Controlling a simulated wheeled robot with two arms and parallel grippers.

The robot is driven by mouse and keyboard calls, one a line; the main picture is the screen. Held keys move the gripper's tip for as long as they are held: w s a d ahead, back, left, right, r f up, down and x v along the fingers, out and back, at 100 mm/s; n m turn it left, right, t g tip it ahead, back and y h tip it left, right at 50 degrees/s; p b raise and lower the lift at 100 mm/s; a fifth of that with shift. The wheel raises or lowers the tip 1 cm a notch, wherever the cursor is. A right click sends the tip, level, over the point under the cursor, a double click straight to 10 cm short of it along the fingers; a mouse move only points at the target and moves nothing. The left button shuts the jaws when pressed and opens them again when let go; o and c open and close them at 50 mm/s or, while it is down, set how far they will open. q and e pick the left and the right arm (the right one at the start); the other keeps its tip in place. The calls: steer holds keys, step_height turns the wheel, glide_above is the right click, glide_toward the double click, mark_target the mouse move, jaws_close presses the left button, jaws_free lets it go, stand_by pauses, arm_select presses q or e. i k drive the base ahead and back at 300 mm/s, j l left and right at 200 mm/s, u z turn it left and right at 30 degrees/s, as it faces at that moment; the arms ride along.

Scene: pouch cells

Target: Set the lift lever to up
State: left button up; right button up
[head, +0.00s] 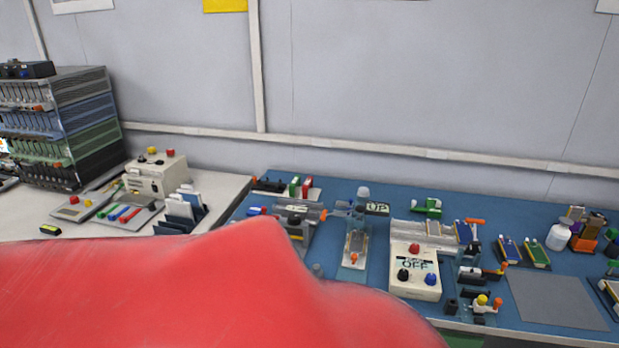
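I cannot single out the lift lever for certain. A small dark box (377,209) with a label that seems to read "UP" stands at the back of the blue bench mat (335,190). Beside it to the left is a small grey fixture with a pale knob (363,192) on top. In front and to the right is a cream control box (415,285) with red, black and blue knobs and a label reading "OFF". Neither of my grippers shows in the head view.
A large red surface (200,295) close to the camera hides the lower left and middle. A grey plate (555,300) lies at the right. A white bottle (558,237) stands behind it. A rack of trays (85,115) stands at the far left. Small fixtures crowd the blue mat.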

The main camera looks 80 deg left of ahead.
mark_target(324, 214)
steer(key=u, duration=2.5)
